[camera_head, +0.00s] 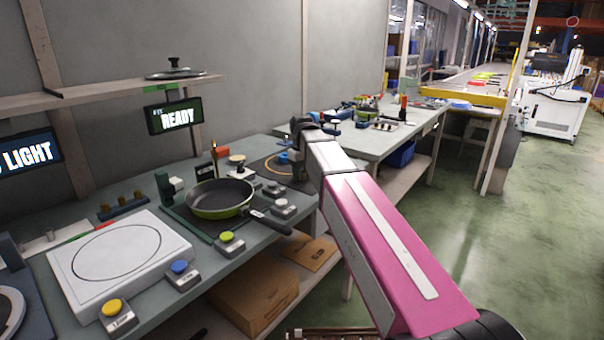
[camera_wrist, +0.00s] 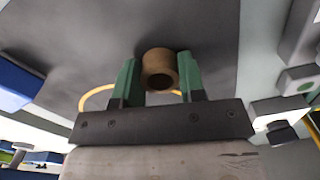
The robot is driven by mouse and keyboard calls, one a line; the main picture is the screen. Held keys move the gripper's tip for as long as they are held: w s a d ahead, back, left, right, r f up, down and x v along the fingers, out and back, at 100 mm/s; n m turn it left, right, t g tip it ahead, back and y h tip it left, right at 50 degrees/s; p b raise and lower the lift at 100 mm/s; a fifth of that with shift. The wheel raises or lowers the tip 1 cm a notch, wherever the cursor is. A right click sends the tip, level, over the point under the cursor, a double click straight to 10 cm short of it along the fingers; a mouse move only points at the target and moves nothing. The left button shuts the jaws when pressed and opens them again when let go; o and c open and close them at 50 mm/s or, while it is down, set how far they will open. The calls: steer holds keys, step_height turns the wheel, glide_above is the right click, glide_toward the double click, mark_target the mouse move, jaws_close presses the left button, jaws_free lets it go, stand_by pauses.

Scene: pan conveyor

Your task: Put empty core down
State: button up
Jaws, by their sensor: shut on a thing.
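The empty core (camera_wrist: 160,69) is a short brown tube with an open, hollow end, seen in the wrist view. My gripper (camera_wrist: 158,74) has green fingers on both sides of it and is shut on it. Behind it in the wrist view is a dark grey surface with part of a yellow ring (camera_wrist: 98,94). In the head view my arm reaches to the far right of the near bench, and the core cannot be made out there. I cannot tell whether the core touches the surface.
A yellow ring lies on a dark mat (camera_head: 257,167) on the near bench. A frying pan (camera_head: 220,197) stands to its left, with button boxes such as the blue-topped one (camera_head: 181,274) near the front edge. A second bench (camera_head: 372,143) with tools stands behind.

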steer(key=shift+f, duration=0.1)
steer(key=o, duration=0.8)
steer(key=shift+c, duration=0.2)
step_height(320, 180, up, 12)
stand_by(0.4)
